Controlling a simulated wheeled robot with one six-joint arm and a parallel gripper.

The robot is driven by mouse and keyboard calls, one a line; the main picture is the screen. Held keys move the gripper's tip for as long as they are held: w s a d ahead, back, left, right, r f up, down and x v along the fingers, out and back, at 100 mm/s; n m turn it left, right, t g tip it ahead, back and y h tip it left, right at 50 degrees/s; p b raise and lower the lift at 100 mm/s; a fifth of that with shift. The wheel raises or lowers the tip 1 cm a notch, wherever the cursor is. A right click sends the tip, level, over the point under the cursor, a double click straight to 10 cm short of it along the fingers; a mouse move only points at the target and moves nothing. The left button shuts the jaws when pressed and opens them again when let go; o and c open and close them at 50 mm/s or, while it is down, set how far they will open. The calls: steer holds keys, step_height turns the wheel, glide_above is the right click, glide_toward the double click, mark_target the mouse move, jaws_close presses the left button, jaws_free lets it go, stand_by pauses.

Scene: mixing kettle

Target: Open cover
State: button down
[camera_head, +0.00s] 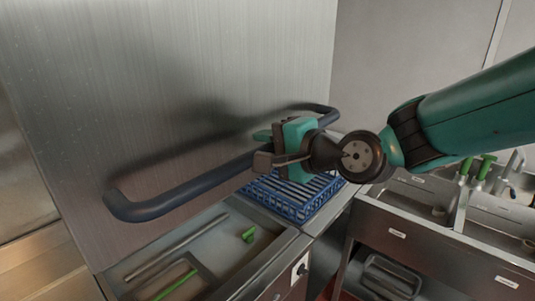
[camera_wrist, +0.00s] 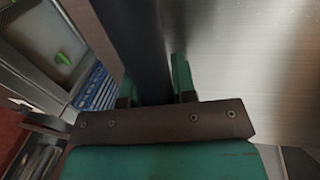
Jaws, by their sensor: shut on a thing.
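The cover (camera_head: 190,90) is a large brushed-metal panel that stands upright in the head view. A long dark bar handle (camera_head: 185,197) is fixed to its face. My gripper (camera_head: 268,148) is shut on this handle, right of its middle. In the wrist view the cover (camera_wrist: 240,65) fills the right side, and the dark handle (camera_wrist: 143,50) runs down between the two green fingers of my gripper (camera_wrist: 155,88).
Below the cover is a metal counter with a sink (camera_head: 205,255) holding green-handled tools. A blue rack (camera_head: 300,195) sits right behind my gripper.

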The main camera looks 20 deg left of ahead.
steer(key=shift+r, duration=0.15)
steer(key=c, duration=0.9)
jaws_free()
steer(key=shift+d, duration=0.1)
steer(key=shift+s+d+b, duration=0.1)
steer(key=shift+d+b, duration=0.2)
steer(key=b+v, duration=0.6)
steer(key=v, duration=1)
steer(key=shift+s+d+r+b, duration=0.15)
steer(key=shift+d+b, duration=0.1)
steer(key=shift+b, duration=0.15)
